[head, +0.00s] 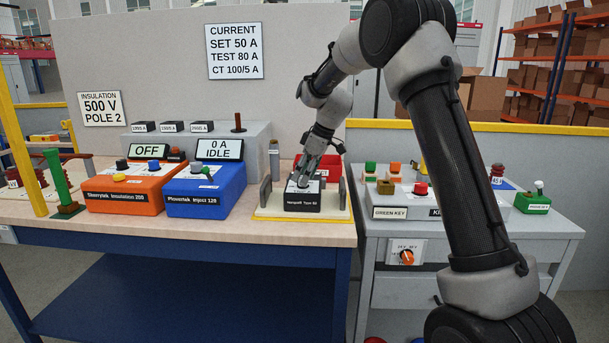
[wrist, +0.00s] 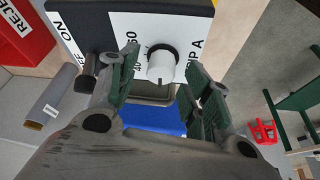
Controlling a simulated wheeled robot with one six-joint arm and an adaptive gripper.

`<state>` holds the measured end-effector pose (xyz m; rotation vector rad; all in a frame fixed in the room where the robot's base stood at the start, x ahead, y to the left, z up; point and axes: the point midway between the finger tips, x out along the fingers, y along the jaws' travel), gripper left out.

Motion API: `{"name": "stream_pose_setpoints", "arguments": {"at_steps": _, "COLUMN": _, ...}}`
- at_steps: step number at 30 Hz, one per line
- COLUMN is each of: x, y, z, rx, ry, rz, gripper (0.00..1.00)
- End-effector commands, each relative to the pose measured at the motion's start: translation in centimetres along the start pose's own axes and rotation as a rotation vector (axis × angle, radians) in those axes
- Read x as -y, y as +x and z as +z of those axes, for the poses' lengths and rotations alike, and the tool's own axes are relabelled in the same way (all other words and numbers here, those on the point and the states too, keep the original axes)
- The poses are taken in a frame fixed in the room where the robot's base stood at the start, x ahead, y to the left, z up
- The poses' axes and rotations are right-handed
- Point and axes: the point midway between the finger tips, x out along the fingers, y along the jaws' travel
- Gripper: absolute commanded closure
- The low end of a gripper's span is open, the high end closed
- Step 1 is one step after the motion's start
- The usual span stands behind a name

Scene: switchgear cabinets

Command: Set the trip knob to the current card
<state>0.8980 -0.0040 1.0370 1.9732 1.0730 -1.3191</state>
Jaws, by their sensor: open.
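The trip knob (wrist: 161,66) is a white round knob on a white dial plate of a black unit, seen in the wrist view. The current card (head: 234,51) on the back panel reads "SET 50 A, TEST 80 A, CT 100/5 A".
The blue injector (head: 206,190) showing "0 A IDLE" and the orange insulation tester (head: 126,190) showing "OFF" stand to the left. A red bin (wrist: 22,35) lies beside the black unit. A grey side cart (head: 470,237) with small parts stands to the right.

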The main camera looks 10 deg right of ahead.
Motion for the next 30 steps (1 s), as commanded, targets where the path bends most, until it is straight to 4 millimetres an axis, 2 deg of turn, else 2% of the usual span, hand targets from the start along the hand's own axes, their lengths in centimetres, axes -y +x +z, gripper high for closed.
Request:
{"name": "stream_pose_setpoints", "arguments": {"at_steps": 9, "x": -0.01, "y": 0.36, "z": 0.00, "rx": 0.000, "ry": 0.000, "rz": 0.001, "gripper": 0.53}}
{"name": "stream_pose_setpoints", "arguments": {"at_steps": 15, "x": -0.01, "y": 0.34, "z": 0.01, "rx": 0.000, "ry": 0.000, "rz": 0.001, "gripper": 0.89}}
{"name": "stream_pose_setpoints", "arguments": {"at_steps": 17, "x": -0.01, "y": 0.34, "z": 0.01, "rx": 0.000, "ry": 0.000, "rz": 0.001, "gripper": 0.97}}
{"name": "stream_pose_setpoints", "arguments": {"at_steps": 30, "x": 0.09, "y": 0.29, "z": 0.02, "rx": 0.000, "ry": 0.081, "rz": 0.034, "gripper": 0.96}}
